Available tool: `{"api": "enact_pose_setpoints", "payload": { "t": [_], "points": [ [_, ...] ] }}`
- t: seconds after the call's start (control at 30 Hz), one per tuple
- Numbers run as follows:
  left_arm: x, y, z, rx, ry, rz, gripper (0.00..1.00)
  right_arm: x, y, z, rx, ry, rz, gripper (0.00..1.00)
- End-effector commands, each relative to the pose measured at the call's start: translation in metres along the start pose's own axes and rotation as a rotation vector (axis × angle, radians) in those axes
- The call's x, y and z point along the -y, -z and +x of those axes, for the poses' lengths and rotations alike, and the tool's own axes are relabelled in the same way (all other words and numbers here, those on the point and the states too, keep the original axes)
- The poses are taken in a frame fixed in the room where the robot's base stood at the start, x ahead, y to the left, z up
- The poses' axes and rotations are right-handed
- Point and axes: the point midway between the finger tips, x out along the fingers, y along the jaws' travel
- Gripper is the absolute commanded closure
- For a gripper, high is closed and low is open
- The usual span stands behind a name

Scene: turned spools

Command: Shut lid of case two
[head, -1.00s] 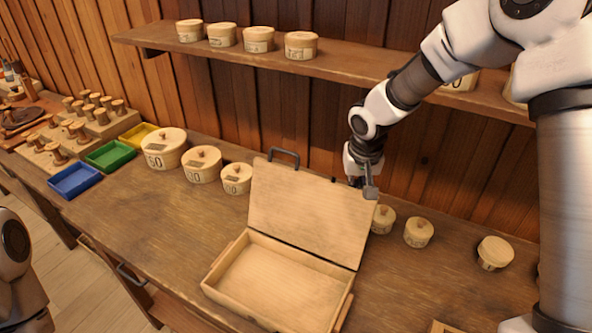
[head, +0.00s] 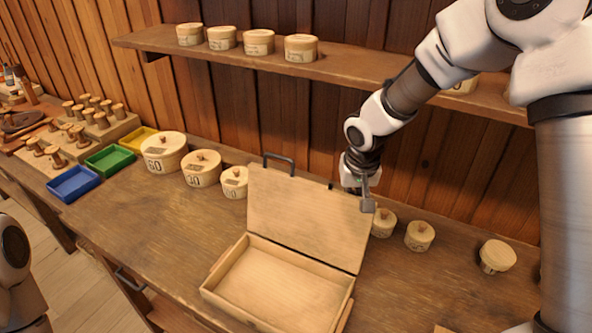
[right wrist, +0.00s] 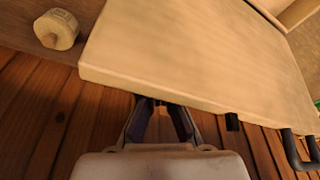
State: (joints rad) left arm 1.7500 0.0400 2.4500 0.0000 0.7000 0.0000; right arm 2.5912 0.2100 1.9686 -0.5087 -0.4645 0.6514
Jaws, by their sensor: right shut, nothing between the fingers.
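The wooden case (head: 275,290) stands open on the bench, its tray empty. Its lid (head: 308,222) is raised and leans back a little, with a dark handle (head: 279,160) on its top edge; the handle also shows in the right wrist view (right wrist: 300,150). My right gripper (head: 367,205) is shut and empty at the upper right corner of the lid. In the right wrist view the gripper (right wrist: 160,104) is close to the lid's edge (right wrist: 200,95), on its back side; I cannot tell if they touch. My left gripper is out of view; only part of my left arm shows.
Round lidded boxes (head: 202,168) stand left of the case, and smaller ones (head: 420,236) stand to its right. A shelf (head: 350,72) with more boxes runs along the wall above. Blue (head: 73,183), green (head: 109,159) and yellow (head: 138,138) trays and spools are at far left.

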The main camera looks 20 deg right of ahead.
Motion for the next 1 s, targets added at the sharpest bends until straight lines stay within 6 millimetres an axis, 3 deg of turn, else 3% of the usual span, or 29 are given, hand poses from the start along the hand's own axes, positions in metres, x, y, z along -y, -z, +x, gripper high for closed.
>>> {"api": "enact_pose_setpoints", "payload": {
  "t": [1.0],
  "points": [
    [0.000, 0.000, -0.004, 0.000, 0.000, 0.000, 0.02, 0.020, -0.035, -0.008, 0.002, -0.001, 0.000, 1.00]
  ]
}}
